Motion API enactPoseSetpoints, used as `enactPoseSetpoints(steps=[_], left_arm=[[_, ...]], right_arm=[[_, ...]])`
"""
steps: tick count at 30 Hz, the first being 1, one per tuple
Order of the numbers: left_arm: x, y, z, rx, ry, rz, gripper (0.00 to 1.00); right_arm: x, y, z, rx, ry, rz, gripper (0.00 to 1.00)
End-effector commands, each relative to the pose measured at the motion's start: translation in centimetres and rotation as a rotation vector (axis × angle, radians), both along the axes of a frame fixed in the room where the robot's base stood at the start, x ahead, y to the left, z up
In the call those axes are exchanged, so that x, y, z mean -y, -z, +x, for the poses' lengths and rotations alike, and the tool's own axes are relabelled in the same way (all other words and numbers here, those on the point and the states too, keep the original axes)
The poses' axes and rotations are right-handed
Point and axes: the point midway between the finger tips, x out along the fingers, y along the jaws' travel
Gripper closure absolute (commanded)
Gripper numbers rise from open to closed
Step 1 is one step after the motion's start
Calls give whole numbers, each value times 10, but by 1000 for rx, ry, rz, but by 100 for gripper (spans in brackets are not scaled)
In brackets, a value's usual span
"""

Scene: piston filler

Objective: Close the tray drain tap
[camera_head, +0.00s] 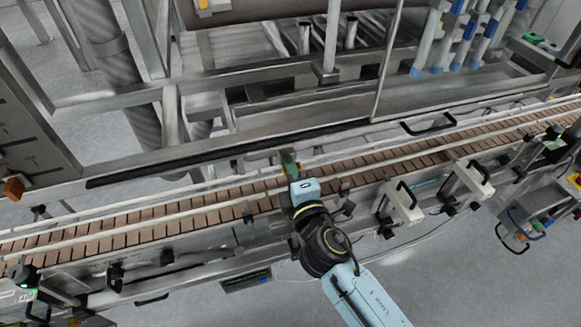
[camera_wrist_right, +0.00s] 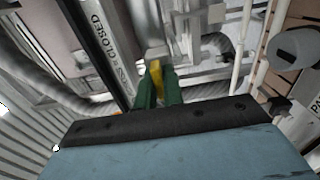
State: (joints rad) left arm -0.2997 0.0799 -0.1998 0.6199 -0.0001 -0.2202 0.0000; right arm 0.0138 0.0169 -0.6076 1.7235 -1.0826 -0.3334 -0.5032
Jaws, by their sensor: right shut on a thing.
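My right gripper (camera_head: 289,165) reaches over the conveyor in the head view, with its green fingers pointing at the far side rail. In the right wrist view, the green fingers (camera_wrist_right: 157,90) are shut on a yellow lever (camera_wrist_right: 156,72), which looks like the tray drain tap's handle. A pale metal part (camera_wrist_right: 157,50) sits just beyond the lever. The tap body is mostly hidden by my fingers, and the lever cannot be made out in the head view. My left gripper is in neither view.
The brown slatted conveyor (camera_head: 120,238) runs beneath my right arm between pale guide rails. A metal bar printed "CLOSED" (camera_wrist_right: 102,45) is left of the fingers. A grey ribbed hose (camera_wrist_right: 40,88) and a grey cylinder (camera_wrist_right: 294,48) flank the gripper.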

Motion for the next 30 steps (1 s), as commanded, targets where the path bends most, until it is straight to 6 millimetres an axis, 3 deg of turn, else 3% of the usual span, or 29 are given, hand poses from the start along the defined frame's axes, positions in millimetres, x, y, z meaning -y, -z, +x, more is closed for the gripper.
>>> enactPoseSetpoints(steps=[7, 8, 12, 23, 30], left_arm=[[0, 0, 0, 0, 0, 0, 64], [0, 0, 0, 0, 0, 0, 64], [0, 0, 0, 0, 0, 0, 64], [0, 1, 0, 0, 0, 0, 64], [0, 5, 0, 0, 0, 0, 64]], right_arm=[[0, 0, 0, 2, -1, -4, 100], [0, 0, 0, 2, -1, -4, 87], [0, 0, 0, 2, -1, -3, 69], [1, 1, -4, 0, 0, -2, 69], [14, 3, -42, -3, -1, -1, 69]])
